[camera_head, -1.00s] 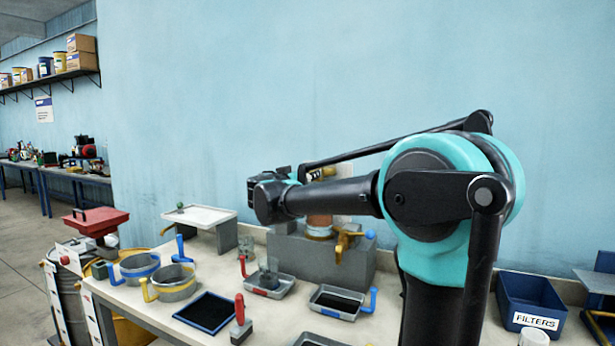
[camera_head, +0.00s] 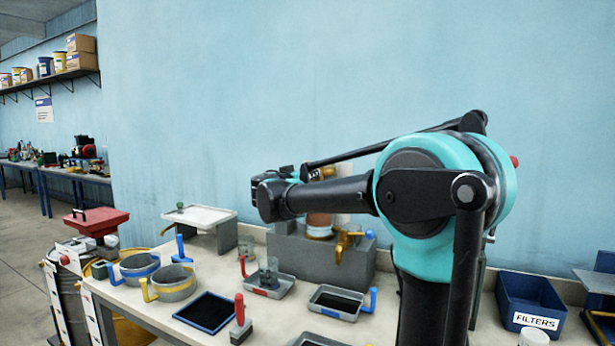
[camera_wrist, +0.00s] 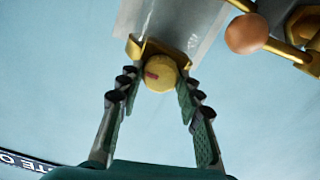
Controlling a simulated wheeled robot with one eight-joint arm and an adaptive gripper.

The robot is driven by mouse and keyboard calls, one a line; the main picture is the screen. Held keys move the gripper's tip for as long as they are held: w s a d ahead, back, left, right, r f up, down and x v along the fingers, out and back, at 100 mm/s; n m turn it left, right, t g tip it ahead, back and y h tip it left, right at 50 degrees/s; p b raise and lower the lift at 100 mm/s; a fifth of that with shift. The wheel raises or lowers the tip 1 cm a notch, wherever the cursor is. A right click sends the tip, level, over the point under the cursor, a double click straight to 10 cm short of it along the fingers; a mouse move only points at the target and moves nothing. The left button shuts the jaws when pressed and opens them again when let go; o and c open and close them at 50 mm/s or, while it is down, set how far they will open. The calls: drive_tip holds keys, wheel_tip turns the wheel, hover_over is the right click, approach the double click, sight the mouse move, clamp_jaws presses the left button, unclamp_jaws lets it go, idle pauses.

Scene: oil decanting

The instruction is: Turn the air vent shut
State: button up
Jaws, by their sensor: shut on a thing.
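The air vent is a round yellow knob (camera_wrist: 160,74) with a red mark on its face, seen in the wrist view at the end of a brass bracket. My gripper (camera_wrist: 159,84) is shut on this knob, with one finger on each side of it. The red mark lies slanted, left of the knob's centre. In the head view my wrist is over the grey block (camera_head: 300,258) at the back of the bench. My arm hides part of the vessel there, and the fingers cannot be made out clearly.
An orange ball (camera_wrist: 247,34) on a brass rod is close to the right of the knob. A brass tap (camera_head: 343,243) is at the block's front. A blue FILTERS bin (camera_head: 530,302) is right.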

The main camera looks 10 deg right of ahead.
drive_tip(key=shift+n, duration=0.3)
drive_tip(key=shift+w+a+f+n, duration=0.1)
drive_tip(key=shift+n, duration=4.2)
drive_tip(key=shift+a+f+n, duration=0.1)
drive_tip(key=shift+n, duration=4.2)
drive_tip(key=o, duration=1.2)
drive_tip(key=shift+c, duration=0.2)
drive_tip(key=v, duration=1.2)
